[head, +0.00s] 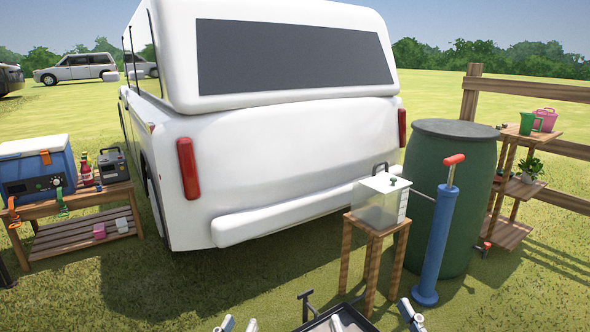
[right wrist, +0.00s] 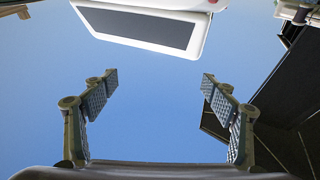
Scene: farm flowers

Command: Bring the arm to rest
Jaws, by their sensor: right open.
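My right gripper (right wrist: 159,84) is open in the right wrist view, its two dark ribbed fingers wide apart. Only sky shows between them, and it holds nothing. In the head view a pale part of my right arm (head: 411,316) shows at the bottom edge. Pale parts of my left arm (head: 238,325) show at the bottom left of centre, cut off by the frame. Whether the left gripper is open or shut cannot be made out. Neither arm visibly touches anything.
A white van (head: 290,140) stands ahead. A clear container sits on a wooden stand (head: 373,245), close to a blue pump (head: 436,240) and green barrel (head: 460,160). A bench with a cooler (head: 38,165) is left; a plant shelf (head: 510,230) is right. Grass lies open at lower left.

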